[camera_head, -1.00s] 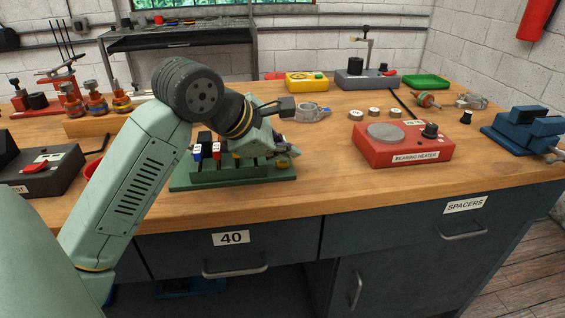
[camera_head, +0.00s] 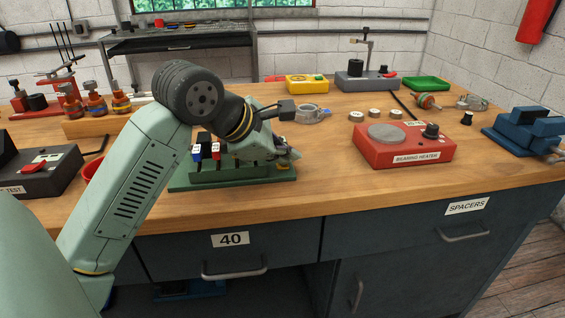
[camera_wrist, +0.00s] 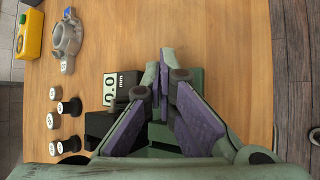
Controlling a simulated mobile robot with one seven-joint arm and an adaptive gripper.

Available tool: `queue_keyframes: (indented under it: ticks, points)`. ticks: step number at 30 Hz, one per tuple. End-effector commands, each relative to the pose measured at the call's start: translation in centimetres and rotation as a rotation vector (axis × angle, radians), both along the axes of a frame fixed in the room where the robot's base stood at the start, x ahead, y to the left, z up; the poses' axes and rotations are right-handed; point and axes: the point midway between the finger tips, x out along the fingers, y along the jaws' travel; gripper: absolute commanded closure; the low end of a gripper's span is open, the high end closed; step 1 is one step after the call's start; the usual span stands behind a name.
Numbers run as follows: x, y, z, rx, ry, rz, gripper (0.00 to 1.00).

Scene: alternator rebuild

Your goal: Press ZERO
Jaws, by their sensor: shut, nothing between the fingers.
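My gripper (camera_head: 292,155) is shut and empty, low over the right end of a green stand (camera_head: 185,183) on the bench. In the wrist view its purple-padded fingers (camera_wrist: 162,72) come together beside a small display (camera_wrist: 110,89) reading 0.0 mm on a black body. The green stand also shows behind the fingers (camera_wrist: 190,84). Labelled blue (camera_head: 197,152) and red (camera_head: 216,151) pieces stand at the stand's left end. No button marked ZERO is readable; the fingers may hide it. I cannot tell whether the tips touch anything.
A red bearing heater (camera_head: 380,153) stands to the right, with a blue vise (camera_head: 525,128) beyond. A grey ring-shaped casting (camera_head: 310,114) and round spacers (camera_head: 375,113) lie behind my gripper. A yellow box (camera_head: 307,84) is farther back. The front bench strip (camera_head: 330,197) is clear.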

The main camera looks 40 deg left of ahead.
Motion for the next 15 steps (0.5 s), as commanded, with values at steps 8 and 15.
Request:
queue_keyframes:
  ticks: [8,15]
  points:
    - [0.0,0.0,0.9,0.0,0.001,-0.001,1.0]
    - [0.0,0.0,1.7,0.0,0.001,0.0,1.0]
